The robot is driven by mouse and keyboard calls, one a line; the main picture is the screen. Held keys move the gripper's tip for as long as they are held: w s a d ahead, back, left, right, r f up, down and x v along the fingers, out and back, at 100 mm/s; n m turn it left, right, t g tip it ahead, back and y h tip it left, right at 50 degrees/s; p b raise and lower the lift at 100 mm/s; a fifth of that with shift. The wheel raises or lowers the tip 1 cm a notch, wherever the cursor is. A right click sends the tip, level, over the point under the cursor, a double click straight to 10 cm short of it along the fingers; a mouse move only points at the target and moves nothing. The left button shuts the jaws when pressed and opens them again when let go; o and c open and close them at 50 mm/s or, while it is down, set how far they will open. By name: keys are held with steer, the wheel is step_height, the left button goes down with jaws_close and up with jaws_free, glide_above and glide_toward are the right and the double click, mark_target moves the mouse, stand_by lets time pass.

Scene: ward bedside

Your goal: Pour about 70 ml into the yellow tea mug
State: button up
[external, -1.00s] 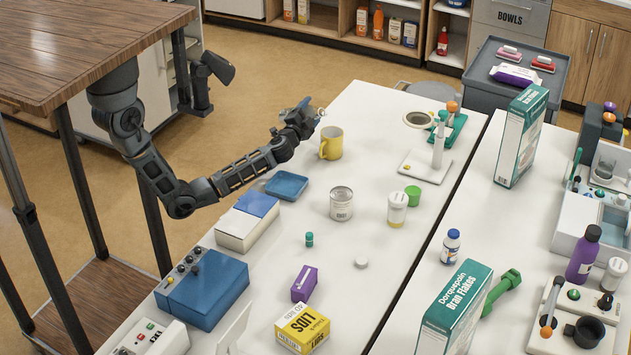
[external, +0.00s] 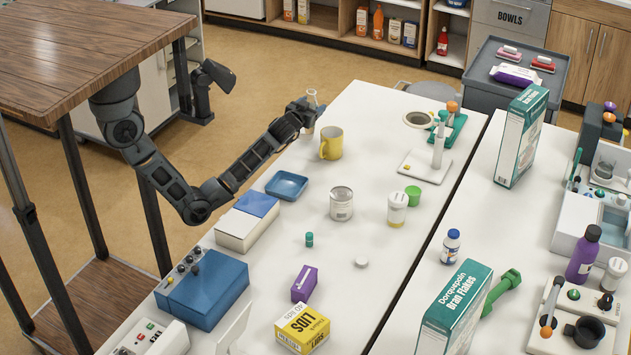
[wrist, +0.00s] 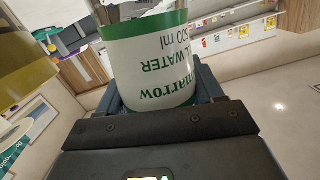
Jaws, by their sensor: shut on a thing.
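The yellow mug (external: 331,144) stands upright near the table's far left edge in the external view; its contents cannot be seen. My gripper (external: 302,112) is shut on a clear container (external: 312,98) with a narrow top, just up and left of the mug in the picture. The container looks upright and clear of the mug. In the wrist view, the container (wrist: 150,65) has a white label with green print, including "WATER", between the jaws of my gripper (wrist: 158,95). A yellow curved surface at the upper left there looks like the mug (wrist: 22,75). The liquid level cannot be told.
A blue tray (external: 287,186), a tin can (external: 341,204), a white-lidded jar (external: 397,208) and a green cup (external: 413,195) stand nearer than the mug. A white stand (external: 425,167) is to its right. Bare tabletop lies around the mug.

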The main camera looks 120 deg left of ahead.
steer(key=shift+n+h, duration=0.3)
steer(key=shift+n, duration=0.5)
stand_by(1.8)
